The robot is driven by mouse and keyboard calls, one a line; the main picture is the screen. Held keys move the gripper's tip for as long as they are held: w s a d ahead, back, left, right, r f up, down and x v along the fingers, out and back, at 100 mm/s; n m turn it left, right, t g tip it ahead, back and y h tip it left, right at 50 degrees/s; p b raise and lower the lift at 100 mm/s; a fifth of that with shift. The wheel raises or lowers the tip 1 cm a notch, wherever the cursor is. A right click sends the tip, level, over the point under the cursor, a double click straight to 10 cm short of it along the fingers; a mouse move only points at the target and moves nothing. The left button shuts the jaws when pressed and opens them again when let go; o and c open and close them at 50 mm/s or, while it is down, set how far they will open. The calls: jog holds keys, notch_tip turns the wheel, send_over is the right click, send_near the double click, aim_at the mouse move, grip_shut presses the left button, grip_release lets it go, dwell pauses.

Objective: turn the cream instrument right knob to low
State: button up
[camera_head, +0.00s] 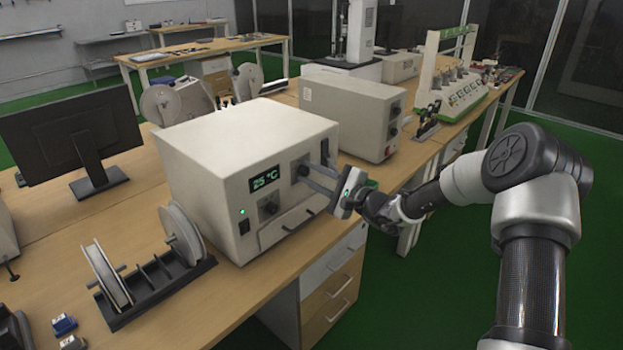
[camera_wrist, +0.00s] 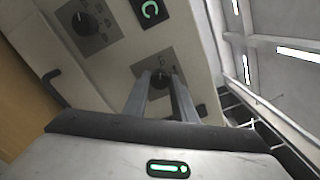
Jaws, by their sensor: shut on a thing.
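The cream instrument (camera_head: 225,150) stands on the wooden bench, its front panel facing right, with a lit display (camera_head: 265,178) reading 25 °C. Its right knob (camera_wrist: 163,76) is black, on a grey dial plate, and my gripper's fingertips are around it. My gripper (camera_head: 306,171) reaches the panel from the right and is shut on this knob. The fingers partly cover the knob and its scale, so its setting cannot be read. The left knob (camera_head: 269,208) sits lower on the panel and also shows in the wrist view (camera_wrist: 82,22).
A handle (camera_head: 299,217) runs along the instrument's lower front. A smaller cream box (camera_head: 345,110) stands behind it. A spool rack (camera_head: 150,285) lies at the front left, and a monitor (camera_head: 65,135) stands at the left. The floor right of the bench is free.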

dwell(0.3)
jog(key=o, duration=1)
jog(key=shift+o, duration=0.2)
jog(key=shift+d, duration=0.1)
jog(key=p+v, duration=0.1)
jog(key=v, duration=1.6)
jog(key=shift+s, duration=0.2)
jog(key=shift+d, duration=0.1)
